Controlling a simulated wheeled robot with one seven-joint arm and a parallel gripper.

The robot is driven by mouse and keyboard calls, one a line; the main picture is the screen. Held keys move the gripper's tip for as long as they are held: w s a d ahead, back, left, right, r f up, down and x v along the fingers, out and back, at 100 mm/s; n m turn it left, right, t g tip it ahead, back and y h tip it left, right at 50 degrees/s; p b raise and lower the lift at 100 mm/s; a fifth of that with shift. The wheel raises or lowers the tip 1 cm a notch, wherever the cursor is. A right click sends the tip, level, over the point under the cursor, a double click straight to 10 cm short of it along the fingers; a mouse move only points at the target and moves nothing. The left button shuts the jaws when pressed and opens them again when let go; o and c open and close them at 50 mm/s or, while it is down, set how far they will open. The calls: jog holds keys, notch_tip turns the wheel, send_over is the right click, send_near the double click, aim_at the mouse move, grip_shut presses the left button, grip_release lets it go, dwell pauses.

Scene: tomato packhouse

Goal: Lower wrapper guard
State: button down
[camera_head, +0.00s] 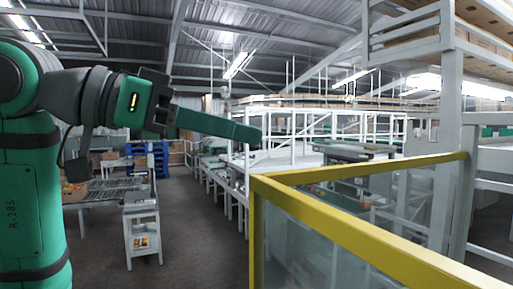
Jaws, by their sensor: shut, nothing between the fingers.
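A yellow-framed guard (336,224) with clear panels stands at the lower right, close to me. Its near corner post is upright, and one top rail runs toward the lower right while another runs back to a grey post. I take this as the wrapper guard; no label shows. My gripper (256,135) reaches in from the left, pointing right, with its green fingers together and nothing held. The guard's lower part is cut off.
A grey post (450,130) and a raised rack of wooden trays (480,40) stand at the right. A white-framed line of tables (232,185) runs back in the middle. A small grey cart (142,225) stands at the left. The floor aisle (192,225) between is clear.

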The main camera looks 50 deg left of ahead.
send_over(290, 184)
notch_tip(290, 184, down, 3)
jog(key=shift+a+r, duration=0.1)
jog(key=shift+r, duration=0.1)
notch_tip(290, 184, down, 3)
jog(key=shift+f, duration=0.3)
